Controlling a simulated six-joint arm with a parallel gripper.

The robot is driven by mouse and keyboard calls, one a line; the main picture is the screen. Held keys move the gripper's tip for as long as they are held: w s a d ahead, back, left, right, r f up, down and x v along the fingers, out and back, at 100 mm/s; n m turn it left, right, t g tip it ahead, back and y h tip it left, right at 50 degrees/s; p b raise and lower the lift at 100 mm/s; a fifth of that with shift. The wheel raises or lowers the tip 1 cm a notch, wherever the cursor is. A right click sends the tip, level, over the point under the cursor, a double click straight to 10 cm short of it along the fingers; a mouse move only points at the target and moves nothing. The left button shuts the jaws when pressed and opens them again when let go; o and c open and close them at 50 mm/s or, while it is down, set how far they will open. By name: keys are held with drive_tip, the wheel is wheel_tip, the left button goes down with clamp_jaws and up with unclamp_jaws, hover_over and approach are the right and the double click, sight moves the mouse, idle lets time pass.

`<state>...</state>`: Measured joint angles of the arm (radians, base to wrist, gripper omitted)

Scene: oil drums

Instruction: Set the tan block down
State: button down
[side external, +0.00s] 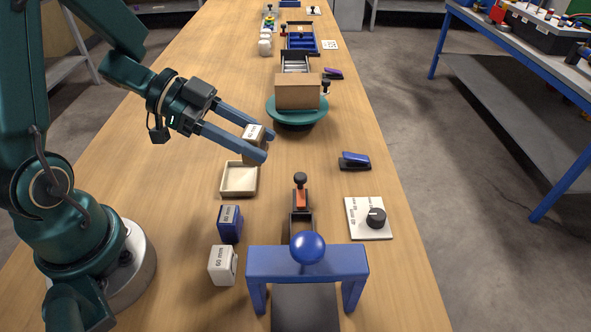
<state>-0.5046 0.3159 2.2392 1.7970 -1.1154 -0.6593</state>
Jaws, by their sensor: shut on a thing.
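The tan block (253,143) is a small box with a white labelled top. My gripper (258,145) is shut on it, one finger on each side, and holds it above the wooden table. The near finger hides part of the block. A shallow cream tray (226,186) lies on the table just below and slightly left of the block; the part of its inside that I see is empty.
A blue block (230,224) and a white block (223,265) stand nearer the camera. A green turntable (298,116) bears a brown box (297,92) behind. A dial plate (369,218), a blue stapler-like item (355,161) and a blue-handled frame (308,262) stand right and in front.

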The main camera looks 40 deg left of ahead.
drive_tip(key=shift+a+r, duration=0.3)
drive_tip(key=shift+a, duration=0.1)
drive_tip(key=shift+s+r, duration=0.2)
drive_tip(key=shift+r, duration=0.1)
drive_tip(key=shift+s+a+r+m+g+h, duration=0.3)
drive_tip(key=shift+a+r+m+g+h, duration=0.2)
drive_tip(key=shift+a+r+m+g, duration=0.35)
approach(250, 131)
drive_tip(key=s+a+f, duration=0.2)
drive_tip(key=a+f, duration=0.3)
drive_tip(key=a, duration=0.3)
drive_tip(key=x, duration=0.8)
drive_tip(key=w+x, duration=0.1)
drive_tip(key=x, duration=0.4)
drive_tip(key=shift+a+f, duration=0.2)
drive_tip(key=shift+f, duration=2.05)
drive_tip(key=shift+f, duration=0.1)
